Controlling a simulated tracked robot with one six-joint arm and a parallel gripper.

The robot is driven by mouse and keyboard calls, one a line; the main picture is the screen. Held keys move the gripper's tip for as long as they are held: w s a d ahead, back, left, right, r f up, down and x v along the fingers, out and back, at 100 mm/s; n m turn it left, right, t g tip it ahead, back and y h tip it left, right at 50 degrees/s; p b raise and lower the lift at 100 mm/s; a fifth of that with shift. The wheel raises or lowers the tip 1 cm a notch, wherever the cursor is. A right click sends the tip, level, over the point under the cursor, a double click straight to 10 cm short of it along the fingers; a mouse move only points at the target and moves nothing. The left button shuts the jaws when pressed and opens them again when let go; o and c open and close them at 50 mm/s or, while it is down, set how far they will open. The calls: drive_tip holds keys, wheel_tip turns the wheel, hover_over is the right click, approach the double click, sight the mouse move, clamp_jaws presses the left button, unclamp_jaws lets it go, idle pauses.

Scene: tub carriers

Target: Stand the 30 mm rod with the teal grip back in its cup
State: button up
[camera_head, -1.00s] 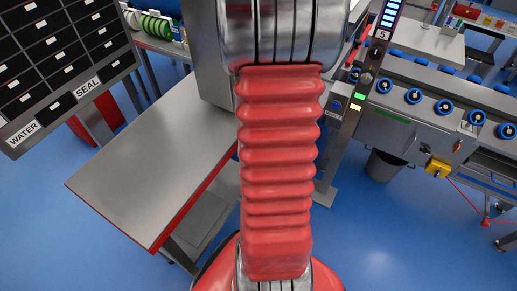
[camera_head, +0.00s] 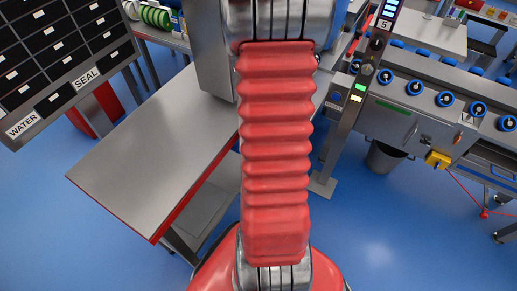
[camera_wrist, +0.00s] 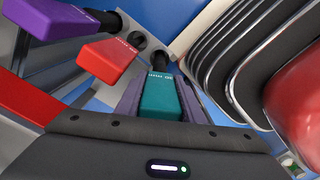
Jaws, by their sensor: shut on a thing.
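In the wrist view, the teal grip (camera_wrist: 163,97) lies between the two fingers of my gripper (camera_wrist: 161,98), which is shut on it. White marks are printed on its far end, too small to read surely. Small round openings, perhaps cups (camera_wrist: 137,40), show near the red grip. I cannot tell which belongs to the teal rod. In the head view, my gripper is hidden.
Dark rounded panels with pale edges (camera_wrist: 232,60) stand close on the right in the wrist view. In the head view, a bare steel bench (camera_head: 150,155) stands left, a panel labelled WATER and SEAL (camera_head: 65,60) above it, and a machine with blue-ringed knobs (camera_head: 430,105) right.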

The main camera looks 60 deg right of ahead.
drive_tip(key=o, duration=1.1)
drive_tip(key=shift+o, duration=0.2)
drive_tip(key=shift+r, duration=0.1)
wheel_tip(320, 180, up, 14)
drive_tip(key=shift+f, duration=0.2)
idle(0.9)
